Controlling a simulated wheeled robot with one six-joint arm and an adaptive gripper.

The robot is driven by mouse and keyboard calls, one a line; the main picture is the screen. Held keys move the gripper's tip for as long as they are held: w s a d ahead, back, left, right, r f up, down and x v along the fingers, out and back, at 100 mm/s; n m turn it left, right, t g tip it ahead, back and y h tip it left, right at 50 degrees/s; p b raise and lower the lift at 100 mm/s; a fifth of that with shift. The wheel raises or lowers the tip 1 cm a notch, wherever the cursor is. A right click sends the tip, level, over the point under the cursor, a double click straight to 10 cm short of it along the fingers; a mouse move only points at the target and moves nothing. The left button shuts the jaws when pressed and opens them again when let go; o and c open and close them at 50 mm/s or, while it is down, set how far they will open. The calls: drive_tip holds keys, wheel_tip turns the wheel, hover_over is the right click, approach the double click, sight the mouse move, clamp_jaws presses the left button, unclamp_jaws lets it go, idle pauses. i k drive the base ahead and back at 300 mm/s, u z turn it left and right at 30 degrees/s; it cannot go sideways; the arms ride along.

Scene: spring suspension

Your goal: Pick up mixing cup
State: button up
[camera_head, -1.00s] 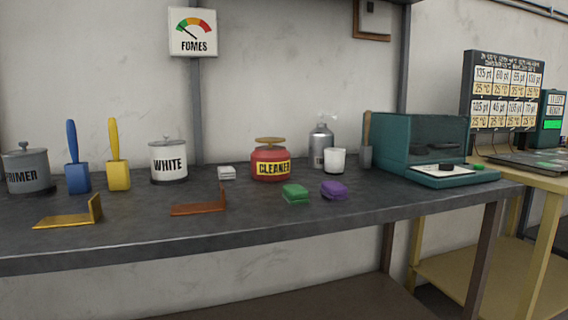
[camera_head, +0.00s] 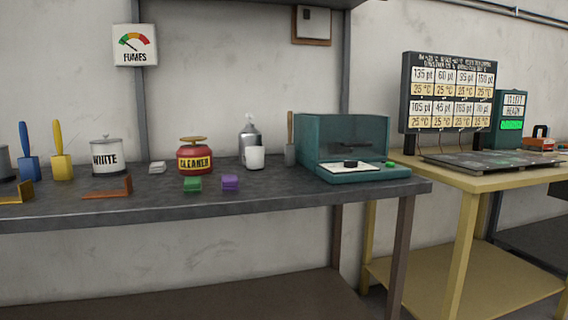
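A small white cup (camera_head: 254,158), which looks like the mixing cup, stands upright on the dark workbench (camera_head: 290,196). It is in front of a grey metal bottle (camera_head: 248,134) and overlaps it in the view. A grey brush with a brown handle (camera_head: 290,142) stands just to its right. My gripper is not in view.
A teal scale (camera_head: 356,146) stands at the bench's right end. A white can (camera_head: 107,156) stands farther left. A yellow table (camera_head: 470,180) is at right.

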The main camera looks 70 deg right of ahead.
sight(254, 157)
drive_tip(key=z, duration=1.25)
